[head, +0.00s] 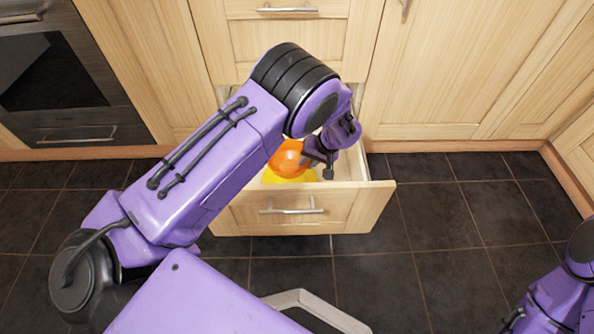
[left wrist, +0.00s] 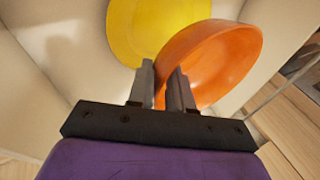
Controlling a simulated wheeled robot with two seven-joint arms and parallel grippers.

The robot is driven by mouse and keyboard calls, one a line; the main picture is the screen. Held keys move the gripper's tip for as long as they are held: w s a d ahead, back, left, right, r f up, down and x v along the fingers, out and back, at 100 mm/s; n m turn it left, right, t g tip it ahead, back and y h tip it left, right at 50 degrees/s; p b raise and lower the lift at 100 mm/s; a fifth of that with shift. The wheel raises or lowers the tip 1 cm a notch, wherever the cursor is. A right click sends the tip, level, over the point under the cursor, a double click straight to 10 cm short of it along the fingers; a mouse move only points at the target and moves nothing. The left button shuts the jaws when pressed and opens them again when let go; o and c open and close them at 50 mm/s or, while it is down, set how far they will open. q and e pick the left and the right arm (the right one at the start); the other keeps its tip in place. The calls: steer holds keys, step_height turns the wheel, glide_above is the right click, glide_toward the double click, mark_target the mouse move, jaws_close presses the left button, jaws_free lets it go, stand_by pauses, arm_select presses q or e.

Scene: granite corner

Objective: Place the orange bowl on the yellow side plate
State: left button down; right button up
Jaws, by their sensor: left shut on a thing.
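The orange bowl (head: 287,158) is in an open wooden drawer, held by my left gripper (head: 326,165). In the left wrist view, the left gripper (left wrist: 166,82) is shut on the near rim of the orange bowl (left wrist: 215,60), which looks tilted. The yellow side plate (head: 274,178) lies in the drawer below the bowl, partly hidden by it. The plate also shows in the left wrist view (left wrist: 140,35), where the bowl overlaps its right side. I cannot tell whether bowl and plate touch. My right gripper is not in view; only part of the right arm shows.
The open drawer (head: 350,205) has walls around the bowl and plate, and a front with a metal handle. Wooden cabinets (head: 470,70) stand behind it, and an oven (head: 60,85) is at the left. The dark tiled floor (head: 460,220) is clear to the right.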

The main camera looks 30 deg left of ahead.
arm_select(q)
step_height(320, 180, down, 8)
steer(key=b, duration=0.3)
steer(key=shift+f, duration=0.35)
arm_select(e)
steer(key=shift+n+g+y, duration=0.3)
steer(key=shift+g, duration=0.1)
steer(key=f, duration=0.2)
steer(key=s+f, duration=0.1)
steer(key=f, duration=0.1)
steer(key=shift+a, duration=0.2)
arm_select(q)
steer(key=c, duration=1.3)
jaws_free()
steer(key=shift+p+v, duration=1.5)
steer(key=shift+v, duration=2.35)
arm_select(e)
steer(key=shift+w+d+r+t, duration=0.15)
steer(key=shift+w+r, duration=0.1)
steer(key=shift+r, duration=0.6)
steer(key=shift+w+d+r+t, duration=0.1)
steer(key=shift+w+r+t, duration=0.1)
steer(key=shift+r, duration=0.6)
